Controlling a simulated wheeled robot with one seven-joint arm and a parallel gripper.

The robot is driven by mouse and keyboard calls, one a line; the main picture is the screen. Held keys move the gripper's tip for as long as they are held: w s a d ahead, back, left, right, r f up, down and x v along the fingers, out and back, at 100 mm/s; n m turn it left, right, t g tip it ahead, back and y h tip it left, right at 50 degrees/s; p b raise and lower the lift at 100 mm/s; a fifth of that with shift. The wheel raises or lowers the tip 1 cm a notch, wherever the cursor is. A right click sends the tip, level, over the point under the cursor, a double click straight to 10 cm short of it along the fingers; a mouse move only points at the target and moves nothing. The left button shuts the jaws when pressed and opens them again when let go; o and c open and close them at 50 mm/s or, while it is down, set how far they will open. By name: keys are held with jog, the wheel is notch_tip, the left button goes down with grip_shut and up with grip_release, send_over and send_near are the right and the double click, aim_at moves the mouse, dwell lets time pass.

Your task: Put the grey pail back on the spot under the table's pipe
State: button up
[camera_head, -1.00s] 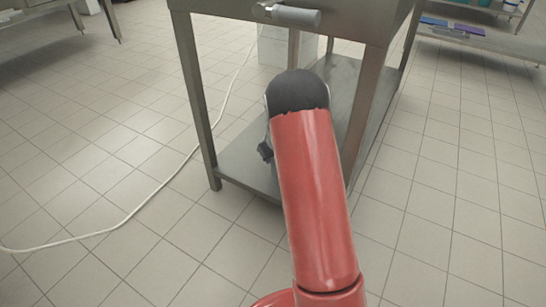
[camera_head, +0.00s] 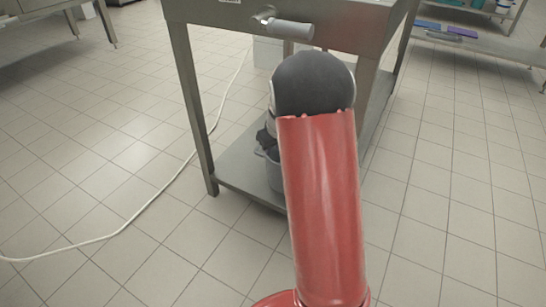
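The grey pail (camera_head: 273,172) shows only as a sliver of rim and wall to the left of my red arm, which hides the rest. It is over the lower shelf (camera_head: 235,166) of the metal table (camera_head: 240,17). I cannot tell whether it rests on the shelf or hangs just above it. The pipe (camera_head: 287,29) sticks out of the table's front, above and to the right of the pail. A small dark part of my gripper (camera_head: 264,142) shows at the pail's rim. Its fingers are mostly hidden behind my arm, so its grip is unclear.
Table legs (camera_head: 194,110) stand on both sides of the shelf. A white box (camera_head: 268,52) is behind the table. A white cable (camera_head: 150,203) crosses the tiled floor on the left. The floor at right is clear up to a shelf rack (camera_head: 470,45).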

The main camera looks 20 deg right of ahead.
jog(key=s+a+r+y, duration=0.1)
jog(key=s+a+r, duration=0.7)
jog(key=s+r, duration=0.5)
jog(key=s+a+r+m, duration=0.1)
jog(key=s+a+r, duration=0.1)
jog(key=s, duration=0.8)
jog(key=s+a+r+t, duration=0.1)
jog(key=s+a+r, duration=0.1)
jog(key=s, duration=0.7)
jog(key=shift+s+a+m+h, duration=0.3)
jog(key=shift+s+a+m, duration=0.1)
jog(key=shift+a, duration=0.1)
jog(key=shift+r, duration=0.15)
notch_tip(320, 180, up, 10)
jog(key=p, duration=1)
jog(key=shift+r, duration=0.15)
